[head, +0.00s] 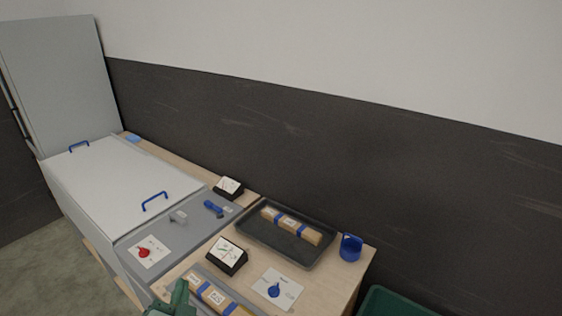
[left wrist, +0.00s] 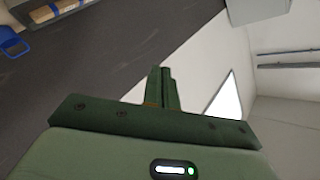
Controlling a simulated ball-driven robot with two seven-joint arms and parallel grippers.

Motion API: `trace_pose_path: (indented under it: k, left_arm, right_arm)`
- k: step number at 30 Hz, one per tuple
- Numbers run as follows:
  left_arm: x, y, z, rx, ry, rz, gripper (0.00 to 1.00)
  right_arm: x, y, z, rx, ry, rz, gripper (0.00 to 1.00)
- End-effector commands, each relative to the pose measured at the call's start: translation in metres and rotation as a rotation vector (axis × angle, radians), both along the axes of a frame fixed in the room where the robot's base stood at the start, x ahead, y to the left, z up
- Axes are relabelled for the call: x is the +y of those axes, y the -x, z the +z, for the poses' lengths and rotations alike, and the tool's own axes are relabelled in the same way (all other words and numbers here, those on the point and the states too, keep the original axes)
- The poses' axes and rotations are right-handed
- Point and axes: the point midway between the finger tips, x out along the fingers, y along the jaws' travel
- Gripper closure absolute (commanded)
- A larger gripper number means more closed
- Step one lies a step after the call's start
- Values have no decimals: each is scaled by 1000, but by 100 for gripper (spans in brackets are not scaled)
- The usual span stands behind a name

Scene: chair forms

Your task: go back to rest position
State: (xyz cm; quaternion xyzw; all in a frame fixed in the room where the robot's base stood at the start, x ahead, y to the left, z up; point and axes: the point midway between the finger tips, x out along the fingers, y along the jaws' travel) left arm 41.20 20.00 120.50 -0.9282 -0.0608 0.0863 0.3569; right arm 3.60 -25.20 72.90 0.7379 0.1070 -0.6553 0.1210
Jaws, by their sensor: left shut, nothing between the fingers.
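My left gripper (head: 178,298) shows green at the bottom edge of the head view, in front of the bench and beside a wrapped bar. In the left wrist view its two fingers (left wrist: 163,88) are together, with nothing between them. That view looks past the fingers toward a pale wall and a bright panel, with the dark wall on the left. Most of my left arm is out of the head view. My right gripper is in neither view.
A white lidded chest (head: 115,185) stands left. A green bin (head: 385,303) is at bottom right.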

Motion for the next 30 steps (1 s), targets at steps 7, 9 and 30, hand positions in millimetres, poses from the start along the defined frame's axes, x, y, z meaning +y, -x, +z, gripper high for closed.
trace_pose_path:
  k: [7,9,30]
  left_arm:
    - [75,77,-33,422,-53,217,100]
    - [85,98,-40,533,-72,224,100]
    - [62,158,-301,988,31,55,100]
  right_arm:
    - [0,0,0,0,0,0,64]
    - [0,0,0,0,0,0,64]
    - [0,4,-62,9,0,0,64]
